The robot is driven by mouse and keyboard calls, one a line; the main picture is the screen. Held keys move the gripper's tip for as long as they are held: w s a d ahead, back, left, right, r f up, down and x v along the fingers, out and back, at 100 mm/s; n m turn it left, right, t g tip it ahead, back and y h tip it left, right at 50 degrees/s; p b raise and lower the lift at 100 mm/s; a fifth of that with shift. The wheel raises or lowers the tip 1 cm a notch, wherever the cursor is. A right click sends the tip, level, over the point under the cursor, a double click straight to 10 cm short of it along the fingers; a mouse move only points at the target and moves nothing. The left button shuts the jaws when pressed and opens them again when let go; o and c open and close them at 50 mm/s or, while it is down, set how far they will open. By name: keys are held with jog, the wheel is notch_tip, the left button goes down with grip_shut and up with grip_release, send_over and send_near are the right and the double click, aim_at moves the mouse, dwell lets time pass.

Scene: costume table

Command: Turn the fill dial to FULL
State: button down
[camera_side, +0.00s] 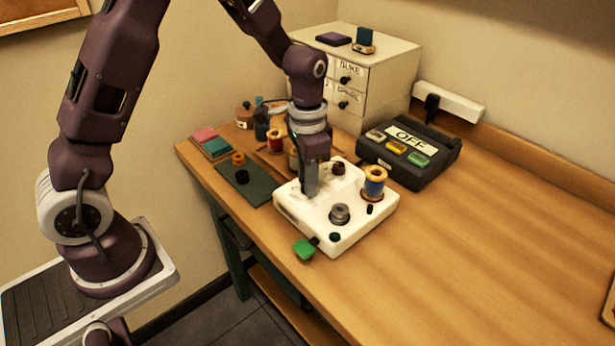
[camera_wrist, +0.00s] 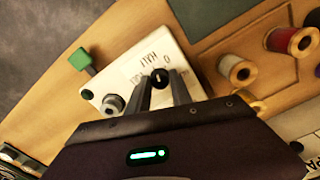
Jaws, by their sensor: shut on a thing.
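The white box (camera_side: 300,213) stands on the table under my gripper. In the wrist view the box (camera_wrist: 160,40) carries printed marks 0, HALF and FULL around the small black fill dial (camera_wrist: 160,78). My gripper (camera_side: 311,192) points down onto the box. In the wrist view its two fingers (camera_wrist: 161,88) are on either side of the dial, shut on it. A pale pointer line shows on the dial, but it is too small to tell which mark it faces. In the side view the gripper hides the dial.
A black case reading OFF (camera_side: 409,155) stands behind.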

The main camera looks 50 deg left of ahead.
jog(key=n, duration=1.1)
jog(key=shift+n, duration=1.8)
jog(key=c, duration=1.1)
grip_release()
jog(key=shift+c, duration=0.2)
notch_tip(320, 180, up, 7)
jog(key=shift+r, duration=0.1)
jog(key=shift+r, duration=0.1)
